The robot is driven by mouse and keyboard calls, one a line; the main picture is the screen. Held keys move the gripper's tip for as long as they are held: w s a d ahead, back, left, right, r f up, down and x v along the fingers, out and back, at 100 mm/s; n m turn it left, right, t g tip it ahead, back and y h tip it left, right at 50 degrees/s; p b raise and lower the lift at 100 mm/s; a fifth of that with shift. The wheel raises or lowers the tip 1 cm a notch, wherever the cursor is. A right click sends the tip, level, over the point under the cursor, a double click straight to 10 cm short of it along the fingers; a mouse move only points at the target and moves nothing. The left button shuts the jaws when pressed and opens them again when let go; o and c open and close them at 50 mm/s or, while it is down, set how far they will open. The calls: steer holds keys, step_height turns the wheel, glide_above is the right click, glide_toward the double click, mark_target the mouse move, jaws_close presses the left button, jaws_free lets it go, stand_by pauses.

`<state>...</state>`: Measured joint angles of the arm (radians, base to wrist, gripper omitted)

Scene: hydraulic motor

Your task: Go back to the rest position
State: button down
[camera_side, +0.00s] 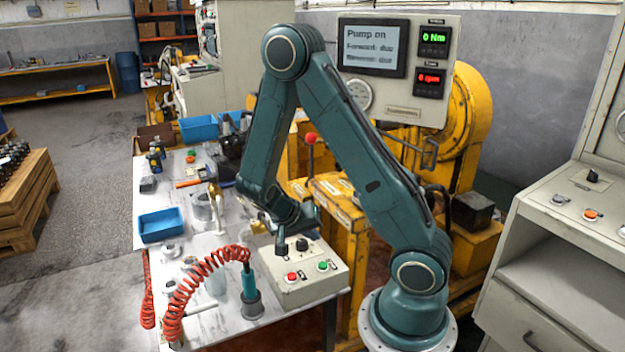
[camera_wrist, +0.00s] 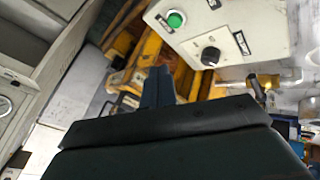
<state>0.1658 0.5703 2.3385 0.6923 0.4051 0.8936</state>
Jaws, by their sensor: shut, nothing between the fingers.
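My gripper (camera_side: 281,245) points down just left of the black knob on the pale control box (camera_side: 300,284). Its fingers are together with nothing between them, and I see a gap to the knob only unclearly. In the wrist view the blue-grey fingers (camera_wrist: 158,86) show beyond the dark gripper body. The box carries a red button (camera_side: 291,277), a green button (camera_side: 323,265) and the black knob (camera_side: 302,244). The wrist view shows the green button (camera_wrist: 175,19) and knob (camera_wrist: 210,56). The screen (camera_side: 372,47) reads "Pump on", "Forward: due", "Reverse: due".
A red-knobbed lever (camera_side: 311,138) stands behind my forearm at the yellow machine (camera_side: 470,105). A red coiled hose (camera_side: 200,268) arches left of the box. A blue tray (camera_side: 161,224) sits on the bench. A grey cabinet (camera_side: 560,240) stands at right. Space above the bench's left is open.

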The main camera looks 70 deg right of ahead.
steer(key=w+a+r+n+t+y, duration=0.1)
steer(key=a+r+n+t+y, duration=0.4)
steer(key=a+r, duration=0.75)
steer(key=s+a+r+n+t+y, duration=0.1)
steer(key=s+a+r+n+t, duration=0.3)
steer(key=s+a+r+n, duration=0.3)
steer(key=shift+s+a+r+n+y, duration=0.25)
steer(key=shift+s+r+n+y, duration=0.15)
steer(key=shift+r+n, duration=1.2)
steer(key=c, duration=2.2)
jaws_free()
steer(key=shift+r, duration=0.2)
